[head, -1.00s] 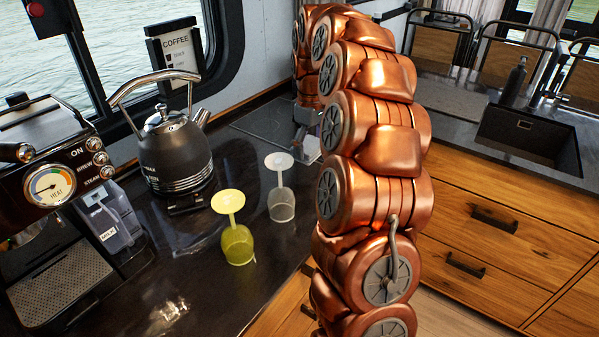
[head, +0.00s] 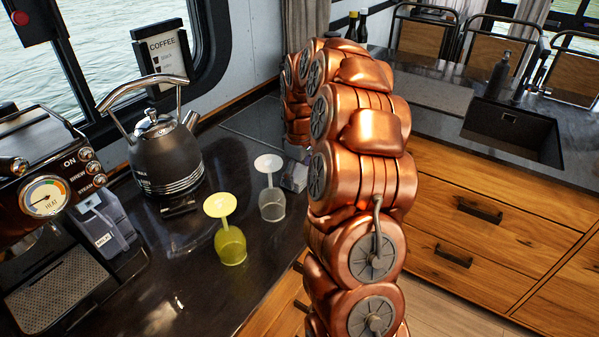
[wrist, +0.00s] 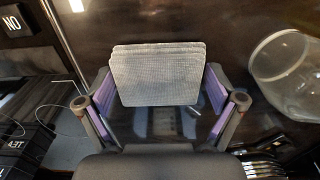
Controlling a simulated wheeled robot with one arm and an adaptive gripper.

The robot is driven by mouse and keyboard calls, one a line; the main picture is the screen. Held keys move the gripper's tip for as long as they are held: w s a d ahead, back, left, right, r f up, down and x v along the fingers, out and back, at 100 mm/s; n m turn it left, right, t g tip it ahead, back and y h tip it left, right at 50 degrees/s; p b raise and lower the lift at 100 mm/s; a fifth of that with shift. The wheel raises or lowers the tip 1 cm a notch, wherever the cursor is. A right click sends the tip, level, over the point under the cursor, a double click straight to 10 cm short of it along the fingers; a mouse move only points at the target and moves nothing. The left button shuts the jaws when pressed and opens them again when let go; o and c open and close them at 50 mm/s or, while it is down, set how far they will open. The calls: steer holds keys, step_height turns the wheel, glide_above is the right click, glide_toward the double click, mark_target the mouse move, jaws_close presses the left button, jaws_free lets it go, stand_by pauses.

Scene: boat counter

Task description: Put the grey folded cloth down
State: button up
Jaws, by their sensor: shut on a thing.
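The grey folded cloth (wrist: 157,76) shows in the wrist view as a neat stack of layers with rounded corners. My gripper (wrist: 158,92) is shut on it, with a purple-padded finger at its left and right sides. A dark surface lies beyond the cloth; I cannot tell whether the cloth touches it. In the head view my copper arm hides most of the gripper area, and I cannot make out the cloth there.
The wrist view shows a clear glass bowl (wrist: 290,75) at the right. In the head view, a yellow glass (head: 231,245) and a clear glass (head: 272,204) stand upside down on the dark counter (head: 185,285), near a black kettle (head: 166,158) and coffee machine (head: 45,235).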

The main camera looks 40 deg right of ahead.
mark_target(299, 174)
steer(key=shift+f, duration=0.15)
steer(key=o, duration=0.9)
steer(key=shift+c, duration=0.2)
step_height(299, 174, up, 12)
steer(key=b, duration=0.2)
steer(key=shift+r+b, duration=0.2)
steer(key=shift+b, duration=0.15)
